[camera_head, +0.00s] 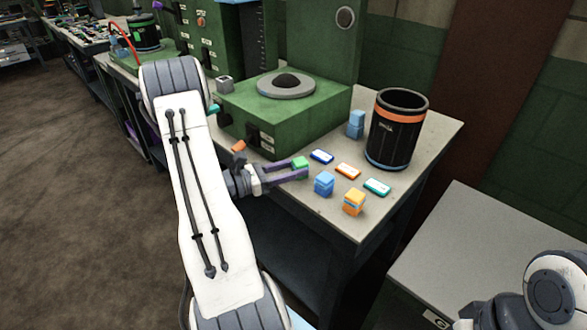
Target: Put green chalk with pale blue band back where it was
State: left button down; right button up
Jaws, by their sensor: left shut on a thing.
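My left gripper (302,170) reaches in from the left over the table's front part and is shut on a small green block (300,163), which I take to be the green chalk. A pale blue band on it cannot be made out at this size, and its lower part is hidden by the fingers. I cannot tell whether it touches the tabletop. A blue block (324,184) and an orange-yellow block (354,202) stand to its right. Of my right arm only a part shows at the bottom right corner; its gripper is out of view.
Flat blue (321,156), orange (347,171) and teal (377,187) tags lie in a row on the table (425,150). Behind them stand a blue block stack (356,124) and a black cup with an orange band (396,140). A green machine (280,120) stands behind the gripper.

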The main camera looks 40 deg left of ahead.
pick_arm(q)
jog(key=shift+c, duration=2.1)
grip_release()
jog(key=shift+s+a, duration=0.1)
jog(key=v, duration=1.2)
jog(key=shift+b, duration=0.45)
